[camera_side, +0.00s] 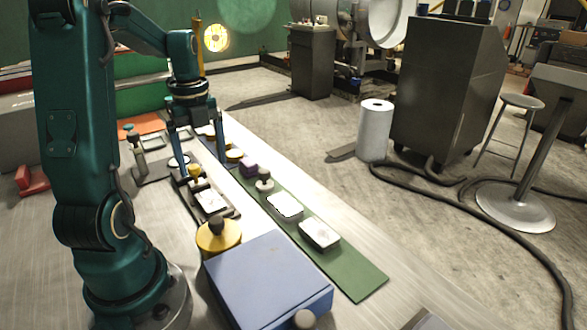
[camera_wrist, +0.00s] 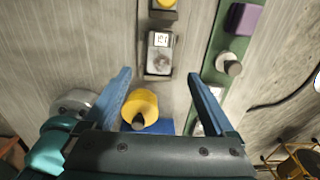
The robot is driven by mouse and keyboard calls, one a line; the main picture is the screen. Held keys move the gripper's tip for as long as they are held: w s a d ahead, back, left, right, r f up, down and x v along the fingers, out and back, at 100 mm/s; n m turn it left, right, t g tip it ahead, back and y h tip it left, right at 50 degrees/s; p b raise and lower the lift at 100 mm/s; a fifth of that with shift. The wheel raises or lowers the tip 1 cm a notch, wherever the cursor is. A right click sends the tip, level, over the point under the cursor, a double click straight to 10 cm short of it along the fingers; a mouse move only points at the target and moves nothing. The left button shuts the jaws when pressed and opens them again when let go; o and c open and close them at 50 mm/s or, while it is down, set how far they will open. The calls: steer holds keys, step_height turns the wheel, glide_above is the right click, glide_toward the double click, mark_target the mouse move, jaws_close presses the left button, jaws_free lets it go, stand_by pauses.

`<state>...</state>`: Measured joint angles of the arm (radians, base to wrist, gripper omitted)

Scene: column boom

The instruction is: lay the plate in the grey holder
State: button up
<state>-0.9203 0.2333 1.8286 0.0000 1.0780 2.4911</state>
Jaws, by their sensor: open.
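A dark grey tray-like holder (camera_side: 232,215) lies on the bench below my gripper, with a pale plate-like piece (camera_side: 211,201) with dark marks inside its rim. The wrist view shows a grey frame (camera_wrist: 149,66) around a marked white piece (camera_wrist: 160,40). Two more white plates, a nearer one (camera_side: 320,234) and a farther one (camera_side: 285,207), lie on a green strip (camera_side: 345,268) to the right. I cannot tell which plate the task means. My gripper (camera_side: 202,173) points down with its blue fingers apart and nothing held; it also shows in the wrist view (camera_wrist: 158,75).
A yellow cylinder with a dark knob (camera_side: 217,236) and a blue box (camera_side: 268,280) stand nearer the camera. A knobbed piece (camera_side: 265,182) and a purple block (camera_side: 248,169) stand on the green strip. The bench right of the strip is mostly clear.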

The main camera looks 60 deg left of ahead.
steer(key=w+d+r+n+t+y, duration=0.1)
steer(key=d+r+n, duration=0.25)
steer(key=d, duration=0.25)
steer(key=w+d+r+n+t, duration=0.1)
steer(key=d+r+n, duration=0.1)
steer(key=d+n, duration=0.3)
steer(key=s+d+n+t+h, duration=0.1)
steer(key=s+d+n+t, duration=0.2)
steer(key=d+n, duration=0.6)
steer(key=shift+s+d+f+t, duration=0.2)
steer(key=shift+s+d+t, duration=0.1)
steer(key=shift+s+d, duration=0.75)
